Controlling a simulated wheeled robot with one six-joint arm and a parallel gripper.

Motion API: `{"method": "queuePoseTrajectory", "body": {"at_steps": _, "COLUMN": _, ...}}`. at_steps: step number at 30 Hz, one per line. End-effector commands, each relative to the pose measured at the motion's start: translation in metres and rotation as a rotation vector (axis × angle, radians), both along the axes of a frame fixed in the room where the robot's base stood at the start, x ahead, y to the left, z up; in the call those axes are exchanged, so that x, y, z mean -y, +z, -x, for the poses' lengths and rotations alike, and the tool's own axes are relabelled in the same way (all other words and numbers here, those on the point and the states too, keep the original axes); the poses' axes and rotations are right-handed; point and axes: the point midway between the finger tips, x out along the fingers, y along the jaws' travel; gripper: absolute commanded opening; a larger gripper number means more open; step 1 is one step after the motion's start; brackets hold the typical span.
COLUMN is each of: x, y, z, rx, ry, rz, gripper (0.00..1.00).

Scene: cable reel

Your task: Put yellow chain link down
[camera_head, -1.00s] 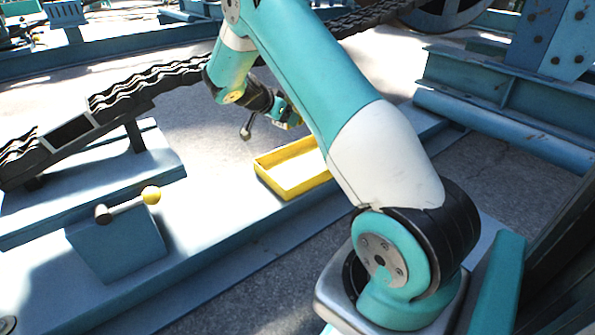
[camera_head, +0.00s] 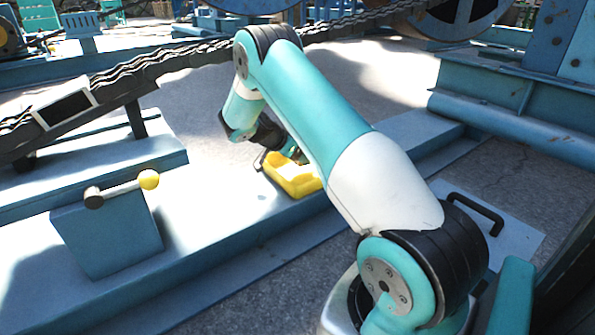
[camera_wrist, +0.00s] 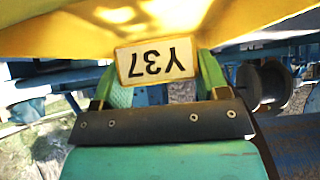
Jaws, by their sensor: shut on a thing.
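I cannot tell whether the link touches the tray floor.
A blue block (camera_head: 108,238) with a yellow-knobbed lever (camera_head: 149,180) stands at the left. A dark chain (camera_head: 150,72) with an open frame runs behind. A blue beam (camera_head: 510,127) lies at the right. The platform around the lever block is clear.

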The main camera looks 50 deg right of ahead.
Motion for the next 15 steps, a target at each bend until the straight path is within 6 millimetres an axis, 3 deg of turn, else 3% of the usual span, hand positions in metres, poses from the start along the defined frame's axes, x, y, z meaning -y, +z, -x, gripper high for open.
{"method": "queuePoseTrajectory", "body": {"at_steps": 8, "x": -0.001, "y": -0.040, "z": -0.001, "rx": 0.000, "ry": 0.002, "rz": 0.001, "gripper": 0.25}}
{"method": "queuePoseTrajectory", "body": {"at_steps": 15, "x": -0.001, "y": -0.041, "z": -0.001, "rx": 0.002, "ry": 0.002, "rz": 0.001, "gripper": 0.25}}
